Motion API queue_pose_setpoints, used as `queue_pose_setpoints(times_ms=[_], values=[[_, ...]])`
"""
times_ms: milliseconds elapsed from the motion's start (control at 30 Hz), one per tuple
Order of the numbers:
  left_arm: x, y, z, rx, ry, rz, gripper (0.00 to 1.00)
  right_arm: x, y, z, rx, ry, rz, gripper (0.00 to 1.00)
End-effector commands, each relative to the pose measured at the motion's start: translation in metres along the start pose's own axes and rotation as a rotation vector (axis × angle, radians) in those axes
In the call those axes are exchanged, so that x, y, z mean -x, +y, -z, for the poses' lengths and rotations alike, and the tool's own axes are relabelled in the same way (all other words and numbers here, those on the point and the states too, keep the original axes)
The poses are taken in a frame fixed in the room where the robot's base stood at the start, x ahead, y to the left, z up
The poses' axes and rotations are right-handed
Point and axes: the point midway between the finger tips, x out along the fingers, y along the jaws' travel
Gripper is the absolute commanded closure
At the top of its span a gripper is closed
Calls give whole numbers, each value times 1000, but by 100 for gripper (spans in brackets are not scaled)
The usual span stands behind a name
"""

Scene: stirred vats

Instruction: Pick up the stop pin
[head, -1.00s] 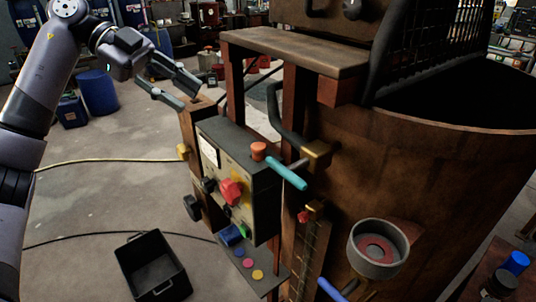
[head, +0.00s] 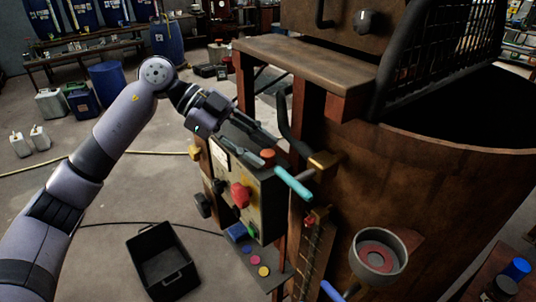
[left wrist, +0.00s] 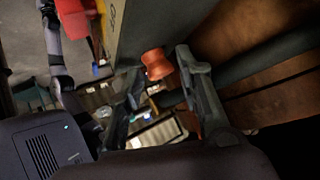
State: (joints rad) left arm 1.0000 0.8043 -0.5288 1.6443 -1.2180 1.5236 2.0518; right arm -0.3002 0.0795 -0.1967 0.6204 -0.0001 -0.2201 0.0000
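An orange, spool-shaped piece, which looks like the stop pin (head: 267,154), stands upright on top of the grey control box (head: 268,186). The stop pin also shows in the left wrist view (left wrist: 156,64), near the box's edge. My left gripper (head: 269,148) is at the pin in the head view, its fingers pointing right and down. In the left wrist view the fingers of my left gripper (left wrist: 158,70) are spread, with the pin seen between their tips. I cannot tell whether either finger touches it. My right gripper is not in view.
A teal-ended lever (head: 293,184) juts out right beside the pin. A red knob (head: 240,195) sits on the box front. A rusty vat (head: 420,160) and a brown step (head: 305,65) stand close by. A black crate (head: 148,246) lies on the floor.

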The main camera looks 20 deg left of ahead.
Motion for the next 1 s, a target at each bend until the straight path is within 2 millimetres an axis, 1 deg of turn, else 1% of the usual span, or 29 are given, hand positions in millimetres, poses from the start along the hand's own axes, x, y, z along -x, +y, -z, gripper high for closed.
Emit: queue_pose_setpoints(times_ms=[100,300,733,1000], values=[[-7,0,0,0,0,0,67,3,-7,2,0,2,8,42],[-7,0,0,0,0,1,67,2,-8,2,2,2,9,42],[-7,0,0,0,0,1,96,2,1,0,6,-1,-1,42],[-6,0,0,-1,0,2,96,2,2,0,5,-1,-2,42]])
